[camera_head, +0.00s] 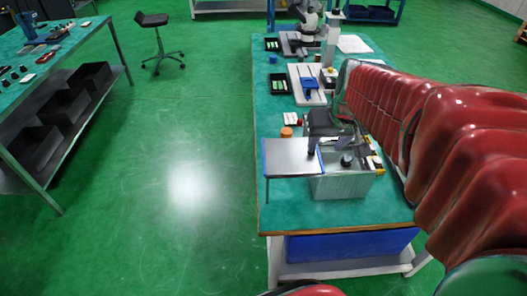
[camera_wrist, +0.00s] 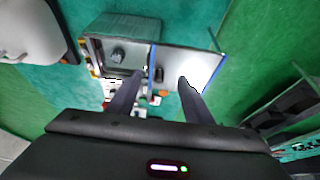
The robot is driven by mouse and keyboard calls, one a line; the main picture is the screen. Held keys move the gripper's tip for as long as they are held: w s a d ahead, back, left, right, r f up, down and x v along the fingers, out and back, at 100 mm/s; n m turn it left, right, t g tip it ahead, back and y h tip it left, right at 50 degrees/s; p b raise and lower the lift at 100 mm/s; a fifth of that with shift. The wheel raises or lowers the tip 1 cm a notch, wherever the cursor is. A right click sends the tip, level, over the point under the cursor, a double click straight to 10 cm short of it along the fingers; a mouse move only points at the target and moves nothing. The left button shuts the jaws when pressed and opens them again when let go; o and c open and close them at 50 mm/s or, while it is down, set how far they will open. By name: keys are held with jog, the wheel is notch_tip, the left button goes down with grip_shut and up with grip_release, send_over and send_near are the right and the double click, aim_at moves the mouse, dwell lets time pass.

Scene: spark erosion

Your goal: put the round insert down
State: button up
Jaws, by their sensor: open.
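A small dark piece, which looks like the round insert (camera_wrist: 158,73), sits on a silver plate (camera_wrist: 200,66) close to its blue edge in the wrist view. It is small, and its shape is hard to make out. In the head view the plate (camera_head: 285,160) stands left of an open grey metal tank (camera_head: 342,187). My gripper (camera_wrist: 161,77) is open, with one dark finger on each side of the piece. I cannot tell whether a finger touches it. In the head view my gripper (camera_head: 328,142) is over the plate's right end and the tank.
Another dark round part (camera_head: 347,160) is inside the tank. An orange round item (camera_head: 287,132) stands behind the plate. Black trays, a blue part and a microscope are farther back on the green bench (camera_head: 285,222). My red arm comes in from the right.

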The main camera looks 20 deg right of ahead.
jog(key=s+a+r+n, duration=0.1)
jog(key=s+a, duration=0.4)
jog(key=a, duration=0.3)
jog(key=s+a+r+n+t+y, duration=0.1)
jog(key=s+a+n, duration=0.1)
jog(key=s+a, duration=0.3)
jog(key=a, duration=0.3)
jog(key=shift+s+a, duration=0.2)
jog(key=shift+a, duration=0.2)
